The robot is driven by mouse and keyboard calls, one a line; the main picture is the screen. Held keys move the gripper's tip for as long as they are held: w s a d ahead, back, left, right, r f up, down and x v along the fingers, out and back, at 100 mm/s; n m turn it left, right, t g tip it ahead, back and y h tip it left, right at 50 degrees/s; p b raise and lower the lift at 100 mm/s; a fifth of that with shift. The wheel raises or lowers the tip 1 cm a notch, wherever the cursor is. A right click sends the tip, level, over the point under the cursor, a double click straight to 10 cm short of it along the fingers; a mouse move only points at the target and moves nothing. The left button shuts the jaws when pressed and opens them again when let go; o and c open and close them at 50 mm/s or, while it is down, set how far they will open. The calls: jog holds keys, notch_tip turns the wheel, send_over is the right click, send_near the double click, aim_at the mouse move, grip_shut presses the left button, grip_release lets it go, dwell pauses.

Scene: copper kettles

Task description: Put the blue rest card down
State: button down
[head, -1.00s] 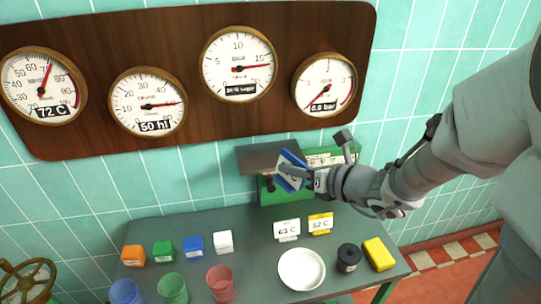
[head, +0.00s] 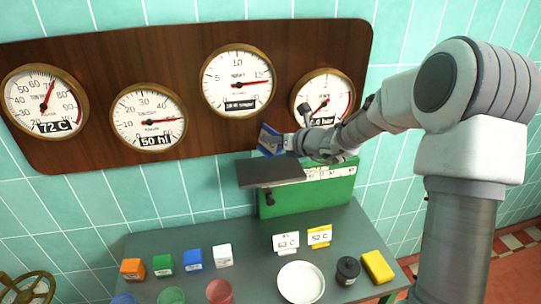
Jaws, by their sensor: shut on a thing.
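The blue rest card (head: 268,140) is in my gripper (head: 284,142), tilted, above the dark shelf plate on the green box and in front of the gauge board. My gripper is shut on the card's right side. My wrist and arm come in from the right and hide part of the rightmost gauge. Two standing cards, a white one (head: 286,241) and a yellow one (head: 319,236), are on the grey table (head: 250,275) below.
The green box (head: 310,190) with its dark plate (head: 268,172) stands at the table's back. Coloured blocks (head: 193,259), cups (head: 219,291), a white bowl (head: 301,282), a black pot (head: 347,269) and a yellow block (head: 377,266) occupy the table. The gauge board (head: 190,50) is behind.

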notch_tip(320, 180, down, 6)
jog(key=shift+s+r+b, duration=0.1)
jog(key=shift+s+b, duration=0.05)
jog(key=shift+b, duration=0.2)
jog(key=shift+w+f, duration=0.25)
jog(key=shift+f, duration=0.05)
jog(key=shift+f, duration=0.2)
jog(key=c, duration=1)
grip_release()
jog(key=shift+r, duration=0.1)
